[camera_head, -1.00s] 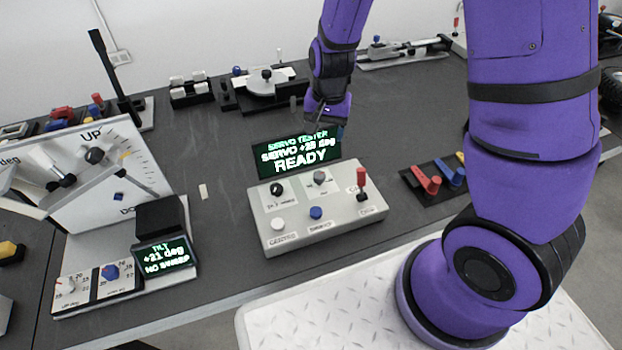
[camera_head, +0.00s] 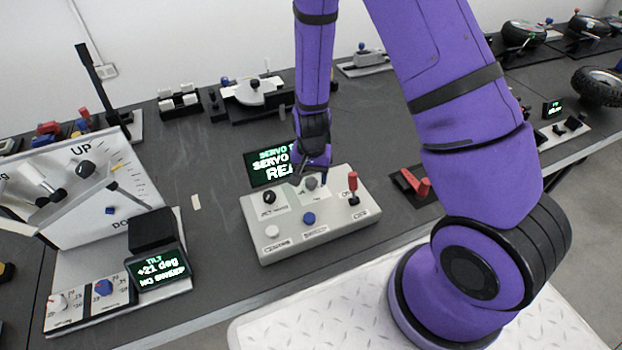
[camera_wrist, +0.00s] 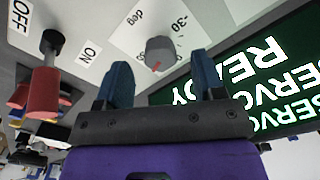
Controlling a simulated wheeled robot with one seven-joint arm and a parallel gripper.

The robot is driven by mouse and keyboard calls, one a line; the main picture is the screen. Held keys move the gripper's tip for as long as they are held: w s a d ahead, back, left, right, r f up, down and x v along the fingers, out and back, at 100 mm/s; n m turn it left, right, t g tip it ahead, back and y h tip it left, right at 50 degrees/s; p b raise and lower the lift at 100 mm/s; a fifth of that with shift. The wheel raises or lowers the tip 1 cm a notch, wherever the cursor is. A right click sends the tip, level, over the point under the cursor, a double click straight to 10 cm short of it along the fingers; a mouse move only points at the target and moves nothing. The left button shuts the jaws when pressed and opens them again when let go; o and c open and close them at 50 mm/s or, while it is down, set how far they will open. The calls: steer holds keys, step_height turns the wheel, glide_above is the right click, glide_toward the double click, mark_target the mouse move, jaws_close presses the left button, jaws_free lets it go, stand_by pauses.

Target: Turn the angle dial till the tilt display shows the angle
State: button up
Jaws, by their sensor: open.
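The tilt display (camera_head: 158,267) at the lower left reads TILT, +21 deg, with a blurred third line. The grey servo tester box (camera_head: 322,232) stands mid-table. Its grey angle dial (camera_head: 311,184) is by my gripper (camera_head: 313,178), which hangs over the box's back part. In the wrist view the dial (camera_wrist: 160,52), with a red mark, shows between and beyond the open, empty fingers (camera_wrist: 161,78). A deg label and -30 are beside it. I cannot tell whether a finger touches it. The tester screen (camera_head: 265,166) is partly hidden by my gripper.
The box also carries a black knob (camera_head: 269,198), a white button (camera_head: 272,232), a blue button (camera_head: 308,218) and a red-topped switch (camera_head: 353,188). The tilt board (camera_head: 85,180) stands left. A red lever (camera_head: 416,184) lies right of the box. Table between board and box is mostly clear.

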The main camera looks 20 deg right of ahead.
mark_target(311, 181)
steer(key=shift+f, duration=1)
steer(key=shift+c, duration=0.3)
steer(key=c, duration=0.9)
steer(key=shift+o, duration=0.2)
steer(key=shift+n, duration=0.3)
steer(key=o, duration=0.9)
steer(key=shift+r, duration=0.1)
step_height(311, 181, up, 11)
steer(key=shift+f, duration=0.2)
